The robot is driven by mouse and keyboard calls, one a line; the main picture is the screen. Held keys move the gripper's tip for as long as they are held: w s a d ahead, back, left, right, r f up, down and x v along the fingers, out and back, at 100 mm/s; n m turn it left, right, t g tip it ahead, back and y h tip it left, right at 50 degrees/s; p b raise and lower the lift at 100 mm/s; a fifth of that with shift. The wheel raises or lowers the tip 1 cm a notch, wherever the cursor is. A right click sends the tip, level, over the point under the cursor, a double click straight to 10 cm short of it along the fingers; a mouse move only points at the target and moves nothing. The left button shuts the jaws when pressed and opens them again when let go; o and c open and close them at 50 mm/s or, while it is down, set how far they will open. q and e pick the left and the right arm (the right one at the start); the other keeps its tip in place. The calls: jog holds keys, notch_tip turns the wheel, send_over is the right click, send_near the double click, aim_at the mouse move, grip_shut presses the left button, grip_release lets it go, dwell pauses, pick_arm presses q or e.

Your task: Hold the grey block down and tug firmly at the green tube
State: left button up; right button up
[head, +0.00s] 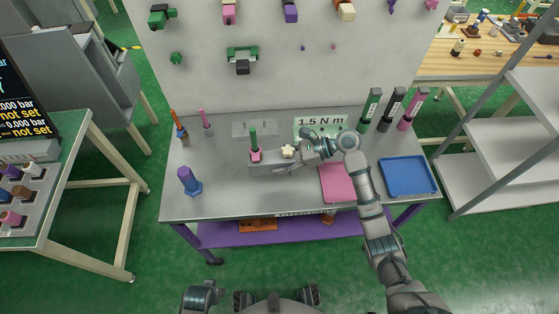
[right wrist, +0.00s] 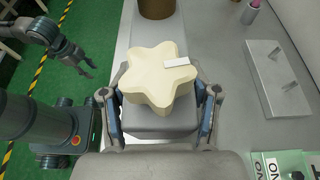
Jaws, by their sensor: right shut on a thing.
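The grey block (head: 272,167) lies flat on the bench, a cream star-shaped piece (head: 288,151) on its right end. The green tube (head: 253,139) stands upright in a pink collar (head: 255,156) at the block's left part. My right gripper (head: 304,153) is at the block's right end. In the right wrist view its fingers (right wrist: 158,100) flank the grey block (right wrist: 160,125) under the cream star (right wrist: 155,80), shut on the block. My left gripper (right wrist: 84,66) hangs empty over the floor, fingers apart, away from the tube; the head view shows only part of that arm at the bottom.
A pink tray (head: 338,184) and a blue tray (head: 408,176) lie right of the block. Two thin upright tools are at the back left; several labelled handles stand at the back right.

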aim_at(281, 183)
jog(key=shift+d+r+p, duration=0.1)
jog(key=shift+r+p, duration=0.05)
jog(key=shift+p, duration=0.65)
jog(key=shift+f, duration=4.95)
pick_arm(q)
jog(key=shift+w+r, duration=0.2)
jog(key=shift+r, duration=0.6)
jog(key=shift+r, duration=0.25)
pick_arm(e)
jog(key=shift+f, duration=0.15)
pick_arm(q)
jog(key=shift+o, duration=0.2)
pick_arm(e)
jog(key=shift+s+f, duration=0.1)
jog(key=shift+f, duration=0.05)
pick_arm(q)
jog(key=shift+o, duration=0.3)
jog(key=shift+w, duration=0.1)
